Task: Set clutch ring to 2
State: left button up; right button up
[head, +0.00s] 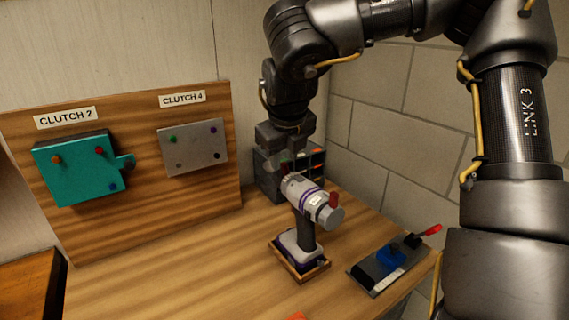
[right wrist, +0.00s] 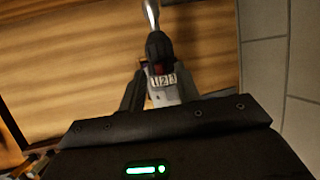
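A grey and purple cordless drill (head: 303,215) stands upright in a small wooden holder (head: 318,272) on the bench. Its front points right and carries a red piece (head: 333,200). A small white label is on its body. My right gripper (head: 287,168) points down at the drill's rear end. In the right wrist view, the fingers of my right gripper (right wrist: 160,92) stand apart on either side of the drill (right wrist: 163,92), where a label reads 1, 2, 3. Whether they touch it is unclear. The current clutch setting cannot be read. My left gripper is out of view.
A wooden board holds a teal plate (head: 75,172) under a "CLUTCH 2" sign (head: 65,117) and a grey plate (head: 193,147) under "CLUTCH 4" (head: 182,99). A dark bin rack (head: 268,178) stands behind the drill. A fixture with a red-tipped lever (head: 390,258) lies right. The bench's left front is clear.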

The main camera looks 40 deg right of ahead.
jog(key=v, duration=0.8)
jog(key=shift+s, duration=0.1)
